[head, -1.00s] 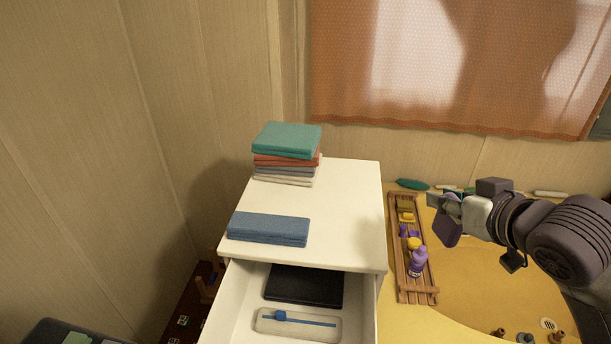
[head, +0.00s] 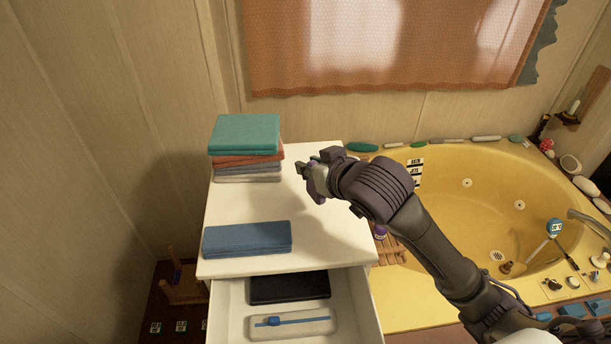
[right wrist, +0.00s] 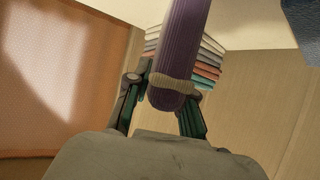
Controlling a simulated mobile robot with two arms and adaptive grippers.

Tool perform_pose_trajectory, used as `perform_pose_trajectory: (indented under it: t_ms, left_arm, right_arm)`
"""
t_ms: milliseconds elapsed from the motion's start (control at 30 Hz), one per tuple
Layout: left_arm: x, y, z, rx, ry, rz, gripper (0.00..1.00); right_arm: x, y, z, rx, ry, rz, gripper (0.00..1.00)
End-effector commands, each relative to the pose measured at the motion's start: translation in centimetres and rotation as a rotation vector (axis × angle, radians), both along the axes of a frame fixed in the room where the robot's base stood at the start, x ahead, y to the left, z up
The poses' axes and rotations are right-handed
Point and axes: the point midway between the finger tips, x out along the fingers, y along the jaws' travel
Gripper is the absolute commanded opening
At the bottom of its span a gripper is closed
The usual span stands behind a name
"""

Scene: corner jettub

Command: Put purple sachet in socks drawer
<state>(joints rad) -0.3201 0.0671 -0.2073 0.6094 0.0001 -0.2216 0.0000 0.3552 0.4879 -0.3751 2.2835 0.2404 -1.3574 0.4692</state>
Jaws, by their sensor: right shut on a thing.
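My right gripper (head: 308,176) is over the right part of the white dresser top, shut on the purple sachet (right wrist: 181,45). The sachet fills the upper middle of the right wrist view, between the two fingers; in the head view the gripper mostly hides it. An open drawer (head: 355,305) juts out at the front of the dresser, below and nearer than the gripper. It holds a black flat item (head: 289,287) and a pale tray (head: 325,328) with a blue strip. No socks or label can be made out. My left gripper is not in view.
A folded blue towel (head: 247,239) lies at the dresser's front left. A stack of folded towels (head: 245,133) stands at the back left. The yellow tub (head: 450,190) is at the right, with a wooden rack (head: 388,250) partly behind my arm.

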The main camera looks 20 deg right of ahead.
Motion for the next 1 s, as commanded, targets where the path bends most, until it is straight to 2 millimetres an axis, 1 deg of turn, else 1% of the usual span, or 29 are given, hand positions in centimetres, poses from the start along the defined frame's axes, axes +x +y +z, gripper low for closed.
perform_pose_trajectory:
  t_ms: [33, 167, 233, 300, 400, 467, 633, 800, 833, 967, 1000]
  left_arm:
    - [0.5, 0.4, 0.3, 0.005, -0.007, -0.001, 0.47]
    - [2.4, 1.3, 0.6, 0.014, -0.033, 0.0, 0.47]
    - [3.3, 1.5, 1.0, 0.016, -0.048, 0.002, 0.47]
    - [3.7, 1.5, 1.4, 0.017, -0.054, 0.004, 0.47]
    - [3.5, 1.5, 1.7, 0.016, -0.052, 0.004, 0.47]
    - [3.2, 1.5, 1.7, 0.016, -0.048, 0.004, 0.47]
    - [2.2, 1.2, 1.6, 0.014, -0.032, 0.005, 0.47]
    - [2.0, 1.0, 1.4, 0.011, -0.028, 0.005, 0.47]
    - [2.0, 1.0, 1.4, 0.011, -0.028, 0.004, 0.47]
    - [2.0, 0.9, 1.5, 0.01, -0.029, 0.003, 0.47]
    - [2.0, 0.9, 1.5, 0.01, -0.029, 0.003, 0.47]
  right_arm:
    - [0.3, 0.4, -0.2, 0.001, 0.001, 0.0, 0.0]
    - [0.5, 0.8, -1.0, -0.001, 0.003, 0.0, 0.0]
    - [0.5, 0.7, -2.0, -0.003, 0.006, -0.001, 0.0]
    - [0.4, 0.7, -3.0, -0.002, 0.006, 0.0, 0.0]
    - [0.5, 0.8, -4.2, -0.002, 0.004, 0.0, 0.0]
    - [0.5, 0.8, -4.6, -0.002, 0.002, 0.001, 0.0]
    - [0.5, 0.8, -4.6, -0.001, -0.001, 0.0, 0.0]
    - [0.5, 0.7, -4.9, -0.001, 0.0, 0.0, 0.0]
    - [0.5, 0.7, -4.9, -0.001, -0.001, 0.0, 0.24]
    - [0.5, 0.7, -4.9, -0.001, -0.001, 0.0, 0.46]
    - [0.5, 0.7, -4.9, -0.001, -0.001, 0.0, 0.48]
